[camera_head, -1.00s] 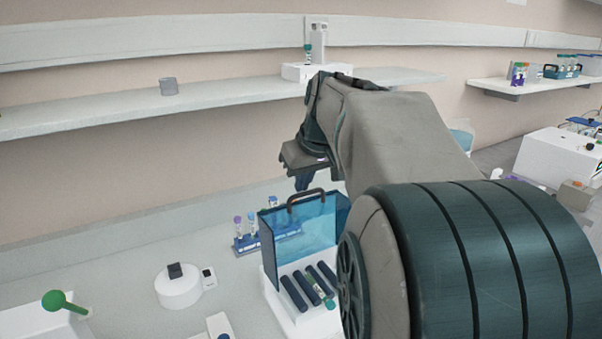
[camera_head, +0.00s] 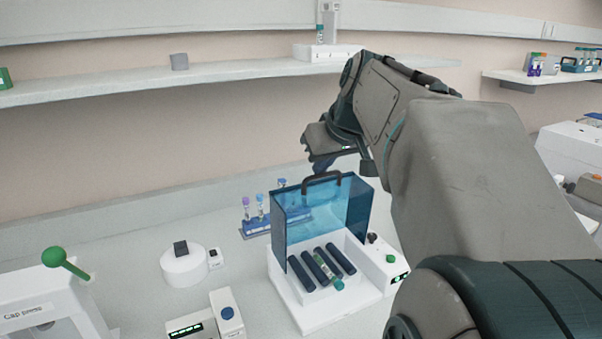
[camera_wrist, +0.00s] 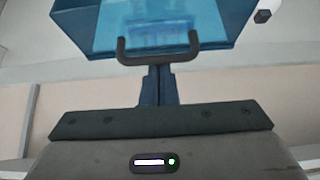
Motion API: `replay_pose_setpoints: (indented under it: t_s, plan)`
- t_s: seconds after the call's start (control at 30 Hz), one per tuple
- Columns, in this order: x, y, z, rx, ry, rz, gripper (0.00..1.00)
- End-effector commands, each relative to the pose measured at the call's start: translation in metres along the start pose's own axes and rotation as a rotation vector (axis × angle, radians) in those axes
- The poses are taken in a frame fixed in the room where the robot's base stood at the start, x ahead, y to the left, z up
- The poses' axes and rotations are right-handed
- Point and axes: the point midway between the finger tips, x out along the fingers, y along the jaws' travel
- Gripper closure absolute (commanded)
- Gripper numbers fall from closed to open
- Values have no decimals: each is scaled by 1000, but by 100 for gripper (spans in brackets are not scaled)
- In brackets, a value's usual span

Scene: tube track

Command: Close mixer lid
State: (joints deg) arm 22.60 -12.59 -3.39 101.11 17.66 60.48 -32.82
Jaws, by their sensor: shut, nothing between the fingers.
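The mixer (camera_head: 353,290) is a white box on the bench. It has dark rollers and a tube with a green cap lying among them. Its blue see-through lid (camera_head: 300,225) stands raised, with a dark handle (camera_head: 322,178) on its upper edge. My gripper (camera_head: 322,163) is just above and behind the handle in the head view. In the wrist view the shut fingers (camera_wrist: 158,85) point at the handle (camera_wrist: 158,47), with the lid (camera_wrist: 90,30) beyond. I cannot tell whether the fingertips touch the handle.
A blue tube rack (camera_head: 262,224) with several tubes stands behind the lid at left. A round white device (camera_head: 184,268) and a small white device with a display (camera_head: 205,320) stand left of the mixer. A shelf (camera_head: 220,75) runs along the wall above.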

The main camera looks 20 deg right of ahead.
Motion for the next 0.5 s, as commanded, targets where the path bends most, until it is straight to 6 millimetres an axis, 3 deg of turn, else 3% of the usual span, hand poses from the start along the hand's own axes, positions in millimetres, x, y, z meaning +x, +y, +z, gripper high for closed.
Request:
replay_pose_setpoints:
  t_s: [0.1,0.5]
  plan:
    - [4,0,19,2,65,1,100]
    - [-11,3,54,6,220,6,100]
